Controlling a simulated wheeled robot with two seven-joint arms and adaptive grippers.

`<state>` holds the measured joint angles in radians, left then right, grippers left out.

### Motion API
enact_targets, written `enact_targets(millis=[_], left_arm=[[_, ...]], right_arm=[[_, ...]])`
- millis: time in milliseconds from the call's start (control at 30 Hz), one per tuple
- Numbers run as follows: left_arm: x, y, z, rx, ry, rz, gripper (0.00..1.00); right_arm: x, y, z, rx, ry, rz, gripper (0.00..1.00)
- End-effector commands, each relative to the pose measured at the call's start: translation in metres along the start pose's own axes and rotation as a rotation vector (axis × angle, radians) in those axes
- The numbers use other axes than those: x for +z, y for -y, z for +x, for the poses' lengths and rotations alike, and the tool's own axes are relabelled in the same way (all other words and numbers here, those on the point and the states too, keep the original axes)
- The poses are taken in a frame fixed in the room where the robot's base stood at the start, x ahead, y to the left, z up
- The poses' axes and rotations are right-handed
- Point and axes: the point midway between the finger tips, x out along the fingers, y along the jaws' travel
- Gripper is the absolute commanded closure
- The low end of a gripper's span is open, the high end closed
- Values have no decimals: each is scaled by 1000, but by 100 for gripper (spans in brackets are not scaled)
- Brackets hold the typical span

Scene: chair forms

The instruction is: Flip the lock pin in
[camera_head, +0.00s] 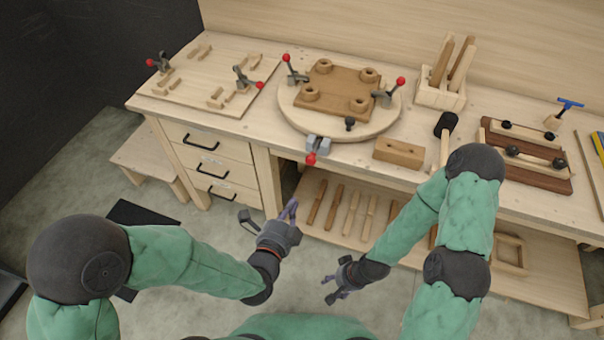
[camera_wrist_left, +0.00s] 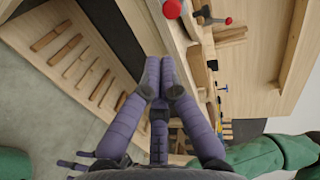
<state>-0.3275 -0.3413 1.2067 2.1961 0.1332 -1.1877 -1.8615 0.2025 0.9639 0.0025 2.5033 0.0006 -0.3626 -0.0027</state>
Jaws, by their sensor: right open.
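A small black knob (camera_head: 350,123), which may be the lock pin, stands on the round wooden turntable (camera_head: 290,103) near its front edge. I cannot tell whether it is in or out. A brown fixture board (camera_head: 338,91) with several round bosses lies on the turntable. My left gripper (camera_head: 291,206) is in front of the bench, below and left of the knob and apart from it. In the left wrist view its purple fingers (camera_wrist_left: 160,72) meet at the tips with nothing between them. My right gripper (camera_head: 334,288) is open and empty, lower, in front of the bench.
Red-handled toggle clamps surround the turntable; the front one (camera_head: 312,159) overhangs the bench edge, and its red ball (camera_wrist_left: 172,9) shows near my left fingers. A wooden block (camera_head: 398,153) and a mallet (camera_head: 445,126) lie to the right. A lower shelf (camera_head: 335,228) holds several wooden sticks.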

Motion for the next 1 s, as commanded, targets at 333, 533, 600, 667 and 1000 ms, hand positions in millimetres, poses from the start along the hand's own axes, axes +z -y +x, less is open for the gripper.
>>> enact_targets(millis=[333,533,600,667,1000], left_arm=[[-3,7,-3,-50,1,74,100],[-3,7,-3,-49,1,73,100],[-3,6,-1,-49,1,72,100],[-3,6,3,-48,1,72,100],[-3,7,57,-49,2,71,100]], right_arm=[[0,-1,3,0,0,0,45],[0,-1,3,0,0,0,45],[0,-1,3,0,0,0,45],[0,-2,5,0,0,0,45],[-1,-8,22,0,0,0,45]])
